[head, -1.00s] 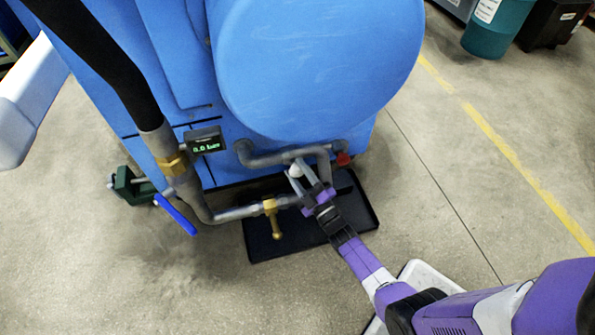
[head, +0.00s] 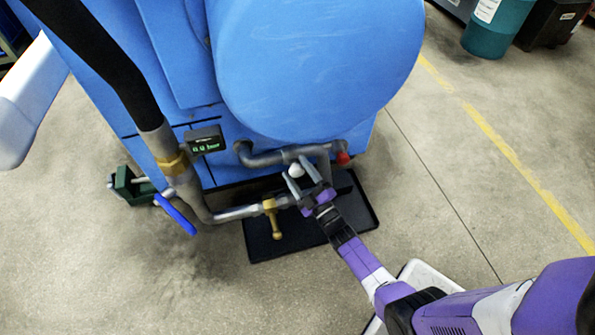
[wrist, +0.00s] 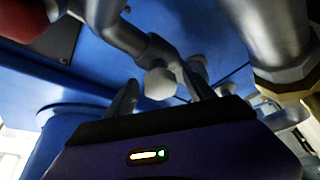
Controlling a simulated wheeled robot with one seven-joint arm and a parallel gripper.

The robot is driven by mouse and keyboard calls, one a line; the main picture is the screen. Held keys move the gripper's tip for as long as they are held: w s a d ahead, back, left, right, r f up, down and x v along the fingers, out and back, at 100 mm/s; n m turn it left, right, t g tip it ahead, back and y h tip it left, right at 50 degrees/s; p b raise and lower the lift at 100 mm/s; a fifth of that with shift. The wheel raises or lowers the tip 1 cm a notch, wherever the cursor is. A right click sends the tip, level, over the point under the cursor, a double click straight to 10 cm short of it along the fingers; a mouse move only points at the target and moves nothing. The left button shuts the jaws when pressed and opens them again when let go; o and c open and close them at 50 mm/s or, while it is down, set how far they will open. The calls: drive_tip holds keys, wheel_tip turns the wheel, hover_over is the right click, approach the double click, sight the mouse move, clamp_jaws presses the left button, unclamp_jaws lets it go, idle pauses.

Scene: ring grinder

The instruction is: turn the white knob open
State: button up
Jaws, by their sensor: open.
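The white knob (head: 296,170) sits on the grey pipework at the lower front of the blue machine. In the wrist view the knob (wrist: 160,83) is a pale, faceted round piece below a grey pipe. My gripper (head: 302,172) is open, with one finger on each side of the knob in the head view. In the wrist view the two dark fingertips (wrist: 163,88) rise left and right of the knob, with gaps visible. I cannot tell whether either finger touches it.
A red knob (head: 343,159) is at the pipe's right end. A brass valve (head: 271,217) and a blue lever (head: 176,215) are to the left. A digital gauge (head: 205,140) is above. A black tray (head: 345,227) lies below on the floor.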

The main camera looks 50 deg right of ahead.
drive_tip(key=p+v, duration=0.1)
drive_tip(key=v, duration=0.6)
drive_tip(key=shift+s, duration=0.35)
drive_tip(key=shift+a+f, duration=0.1)
drive_tip(key=s+a+r+m+g+y+p, duration=0.1)
drive_tip(key=s+a+r+y, duration=0.15)
drive_tip(key=s+a, duration=0.35)
drive_tip(key=s+a+r+m+g+y, duration=0.1)
drive_tip(key=s+a+r, duration=0.25)
drive_tip(key=s, duration=0.45)
drive_tip(key=s+a+r+m+g+y+p, duration=0.1)
drive_tip(key=s+a+r+m, duration=0.3)
drive_tip(key=r, duration=0.6)
drive_tip(key=s+a+r+m+g+y, duration=0.1)
drive_tip(key=s+a+r+g, duration=0.1)
drive_tip(key=s+a+r, duration=0.55)
wheel_tip(320, 180, up, 42)
drive_tip(key=w+p, duration=0.1)
drive_tip(key=p, duration=3.7)
drive_tip(key=shift+w+d+f, duration=0.2)
drive_tip(key=shift+w+d, duration=0.2)
drive_tip(key=shift+d, duration=0.05)
drive_tip(key=shift+c, duration=0.4)
